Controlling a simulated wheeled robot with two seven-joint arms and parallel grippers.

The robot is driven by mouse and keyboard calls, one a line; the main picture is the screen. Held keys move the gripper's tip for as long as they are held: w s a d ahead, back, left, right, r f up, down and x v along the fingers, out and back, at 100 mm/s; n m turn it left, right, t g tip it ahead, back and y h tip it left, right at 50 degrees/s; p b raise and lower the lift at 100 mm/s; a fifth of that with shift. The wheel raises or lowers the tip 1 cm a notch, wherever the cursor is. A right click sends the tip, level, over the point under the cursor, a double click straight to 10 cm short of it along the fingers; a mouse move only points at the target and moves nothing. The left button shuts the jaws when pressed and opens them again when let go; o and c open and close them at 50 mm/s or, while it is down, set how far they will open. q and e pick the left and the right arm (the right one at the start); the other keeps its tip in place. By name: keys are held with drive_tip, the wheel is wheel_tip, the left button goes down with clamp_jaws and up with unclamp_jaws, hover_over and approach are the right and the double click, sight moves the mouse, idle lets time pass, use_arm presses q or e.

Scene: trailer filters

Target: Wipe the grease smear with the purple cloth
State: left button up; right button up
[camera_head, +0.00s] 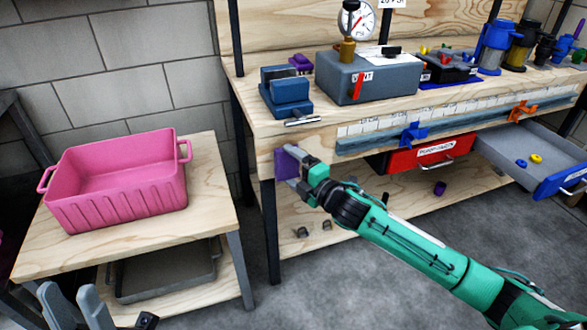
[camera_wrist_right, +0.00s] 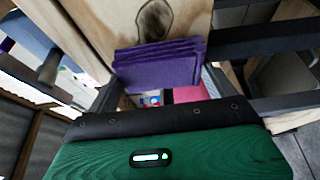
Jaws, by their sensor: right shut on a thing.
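The purple cloth (camera_head: 286,164) is held by my right gripper (camera_head: 297,169) at the left end of the workbench, close to its wooden edge face. In the right wrist view the folded cloth (camera_wrist_right: 158,66) lies between the fingers. The grease smear (camera_wrist_right: 154,20) is a dark brown patch on the pale wood just beyond the cloth; its lower edge is partly hidden by the cloth. Whether the cloth presses on the wood I cannot tell. My left gripper (camera_head: 75,305) is at the bottom left, its grey fingers apart and empty.
A pink bin (camera_head: 120,185) stands on a small wooden table, with a grey tray (camera_head: 165,275) below. On the workbench (camera_head: 265,125) are a blue vise (camera_head: 286,92) and a grey gauge box (camera_head: 368,80). A red drawer (camera_head: 430,153) and an open grey drawer (camera_head: 530,155) are at right.

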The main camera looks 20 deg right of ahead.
sight(308, 152)
drive_tip(key=shift+w, duration=0.7)
drive_tip(key=shift+d, duration=0.1)
drive_tip(key=shift+w+d+p, duration=0.15)
drive_tip(key=shift+d+p, duration=1.05)
drive_tip(key=shift+d, duration=2.45)
drive_tip(key=shift+r+p, duration=0.1)
drive_tip(key=shift+p, duration=0.2)
drive_tip(key=shift+a+p, duration=1.2)
drive_tip(key=shift+a, duration=2.65)
drive_tip(key=shift+s, duration=0.3)
